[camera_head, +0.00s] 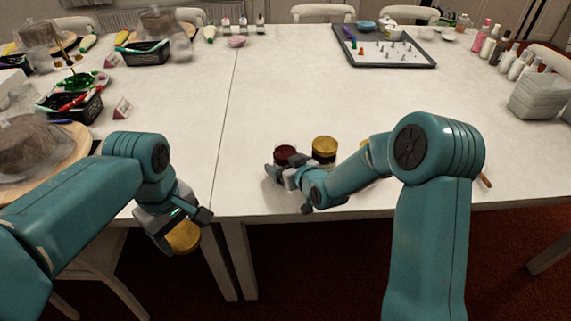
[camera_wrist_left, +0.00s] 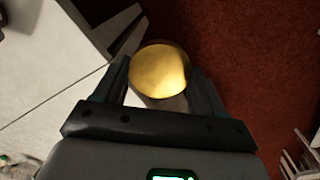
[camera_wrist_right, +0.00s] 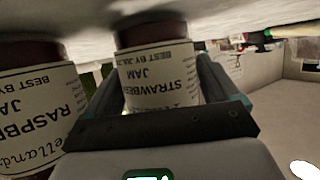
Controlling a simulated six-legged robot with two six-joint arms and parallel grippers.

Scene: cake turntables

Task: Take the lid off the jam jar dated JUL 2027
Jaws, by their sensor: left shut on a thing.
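My left gripper (camera_head: 178,222) is shut on a round gold lid (camera_head: 183,237), held out past the table's front edge above the red floor. The lid also shows between the fingers in the left wrist view (camera_wrist_left: 160,70). My right gripper (camera_head: 277,174) is at a lidless jar with dark red contents (camera_head: 285,151) near the front edge. In the right wrist view its fingers flank a strawberry jam jar (camera_wrist_right: 158,75) reading "BEST BY JUL 20"; the last digits are hidden. The fingers appear to touch the jar's sides.
A jar with a gold lid (camera_head: 324,146) stands just right of the open one. A raspberry jam jar (camera_wrist_right: 38,105) shows beside the strawberry jar. A grey tray (camera_head: 425,62) with small pieces is at the back right. The table's middle is clear.

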